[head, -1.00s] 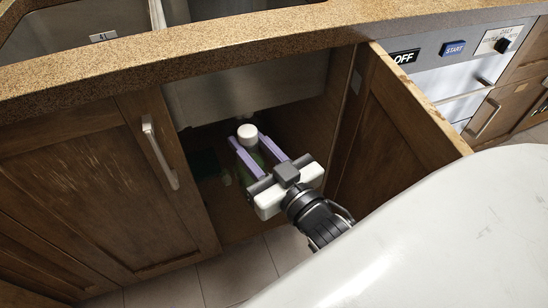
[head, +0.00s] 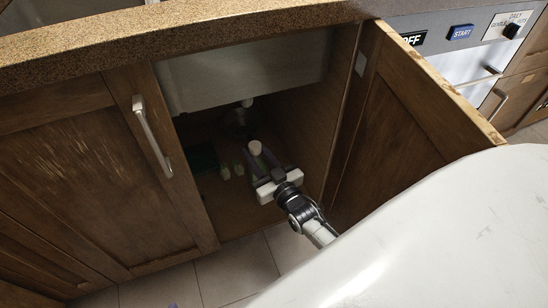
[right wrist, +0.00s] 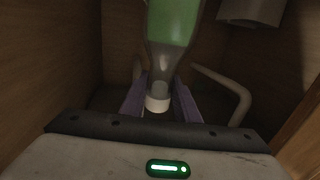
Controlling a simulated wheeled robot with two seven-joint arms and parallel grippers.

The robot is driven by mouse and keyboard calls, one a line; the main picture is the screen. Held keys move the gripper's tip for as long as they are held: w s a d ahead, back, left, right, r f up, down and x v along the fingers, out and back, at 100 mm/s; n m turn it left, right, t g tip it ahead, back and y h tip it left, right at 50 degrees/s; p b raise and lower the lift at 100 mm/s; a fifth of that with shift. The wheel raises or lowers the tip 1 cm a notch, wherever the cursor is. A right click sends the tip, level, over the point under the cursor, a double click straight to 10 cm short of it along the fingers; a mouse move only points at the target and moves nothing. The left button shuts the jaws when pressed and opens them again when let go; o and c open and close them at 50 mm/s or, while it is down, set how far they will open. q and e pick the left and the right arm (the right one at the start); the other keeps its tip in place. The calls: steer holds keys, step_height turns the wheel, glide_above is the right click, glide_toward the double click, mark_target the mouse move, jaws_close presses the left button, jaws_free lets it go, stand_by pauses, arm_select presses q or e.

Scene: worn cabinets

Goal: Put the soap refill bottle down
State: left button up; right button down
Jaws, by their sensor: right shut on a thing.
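The soap refill bottle has a white cap (head: 255,147). In the right wrist view it is a clear bottle with green liquid (right wrist: 173,28). My right gripper (head: 260,158) is shut on it, with the purple fingers either side of its neck in the right wrist view (right wrist: 160,85). The bottle is inside the open cabinet under the sink, near the floor (head: 230,215) of the cabinet. I cannot tell whether its base touches that floor. A small purple tip (head: 172,306) at the bottom edge of the head view looks like part of my left gripper; the rest is out of view.
A dark green object (head: 203,158) and small pale green pieces (head: 225,172) lie left of the bottle. The sink basin (head: 240,78) and drain pipe (head: 247,103) hang above and behind. The open door (head: 400,120) stands right of my arm. The cabinet floor's front is clear.

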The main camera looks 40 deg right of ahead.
arm_select(q)
steer(key=d+h+b, duration=0.1)
steer(key=b, duration=0.1)
steer(key=w+d+r+h+b, duration=0.1)
steer(key=d+b, duration=0.1)
steer(key=b, duration=0.1)
steer(key=d+r+b, duration=0.1)
steer(key=b, duration=0.2)
steer(key=shift+w+d+r+m+t+h, duration=0.2)
steer(key=shift+d+m+t+h, duration=0.1)
steer(key=shift+d+h, duration=0.1)
arm_select(e)
steer(key=d+f+h, duration=0.1)
steer(key=d+f, duration=0.1)
steer(key=f, duration=0.3)
steer(key=d+f+m+h, duration=0.1)
steer(key=d+f, duration=0.1)
steer(key=f, duration=0.4)
steer(key=w+d+f+m+h, duration=0.1)
steer(key=d+f, duration=0.2)
steer(key=f, duration=0.2)
steer(key=shift+f+g, duration=0.2)
steer(key=shift+g, duration=0.1)
arm_select(q)
steer(key=shift+f+b, duration=0.15)
steer(key=shift+b, duration=0.2)
arm_select(e)
steer(key=shift+f, duration=0.15)
